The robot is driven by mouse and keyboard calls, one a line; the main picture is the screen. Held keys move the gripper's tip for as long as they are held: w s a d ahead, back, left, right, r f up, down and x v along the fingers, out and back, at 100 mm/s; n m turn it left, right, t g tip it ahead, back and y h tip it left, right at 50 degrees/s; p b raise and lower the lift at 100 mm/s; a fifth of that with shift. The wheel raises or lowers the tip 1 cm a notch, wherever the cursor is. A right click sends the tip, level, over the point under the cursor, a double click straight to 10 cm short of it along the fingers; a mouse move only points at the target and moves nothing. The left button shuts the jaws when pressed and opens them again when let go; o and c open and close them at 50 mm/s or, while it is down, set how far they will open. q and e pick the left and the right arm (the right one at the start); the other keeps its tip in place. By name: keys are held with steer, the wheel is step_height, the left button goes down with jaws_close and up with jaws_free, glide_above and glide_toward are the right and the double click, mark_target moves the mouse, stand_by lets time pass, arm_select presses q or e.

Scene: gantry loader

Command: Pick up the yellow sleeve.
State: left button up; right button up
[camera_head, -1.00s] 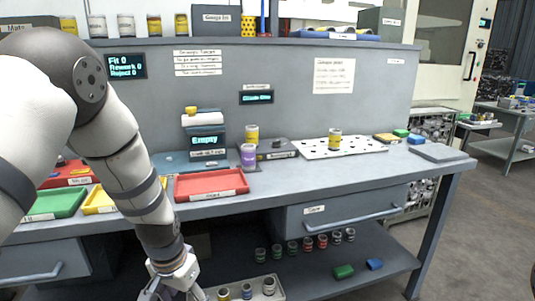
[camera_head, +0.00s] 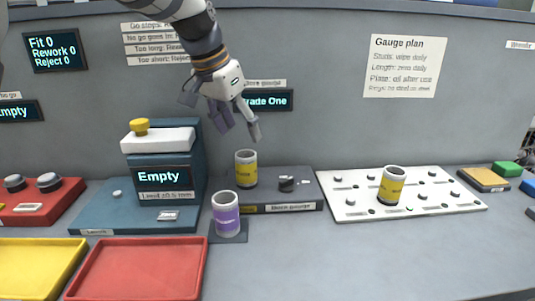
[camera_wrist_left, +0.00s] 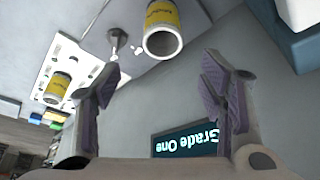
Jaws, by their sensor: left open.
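A yellow sleeve (camera_head: 246,170) with a grey rim stands upright on the dark bore gauge block (camera_head: 292,207). It also shows in the left wrist view (camera_wrist_left: 161,22), with its open end between and beyond the fingers. A second yellow sleeve (camera_head: 391,187) stands on the white studded plate (camera_head: 345,208) to the right; it is at the left in the left wrist view (camera_wrist_left: 58,86). My left gripper (camera_head: 240,128) is open and empty, fingers pointing down, above the first yellow sleeve and apart from it. My right gripper is not in view.
A purple sleeve (camera_head: 226,215) stands just in front of the gauge block. A blue gauge stand (camera_head: 185,182) with a display is to the left. Red (camera_head: 140,270) and yellow (camera_head: 35,265) trays lie at front left. The bench at front right is clear.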

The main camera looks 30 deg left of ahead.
mark_target(250, 165)
arm_select(q)
steer(key=x, duration=0.2)
steer(key=s+x, duration=0.1)
steer(key=x, duration=0.2)
steer(key=shift+f, duration=0.5)
steer(key=x, duration=0.6)
steer(key=shift+w+a+b, duration=0.2)
steer(key=shift+a+b, duration=0.05)
steer(key=shift+b, duration=0.05)
steer(key=shift+r, duration=0.2)
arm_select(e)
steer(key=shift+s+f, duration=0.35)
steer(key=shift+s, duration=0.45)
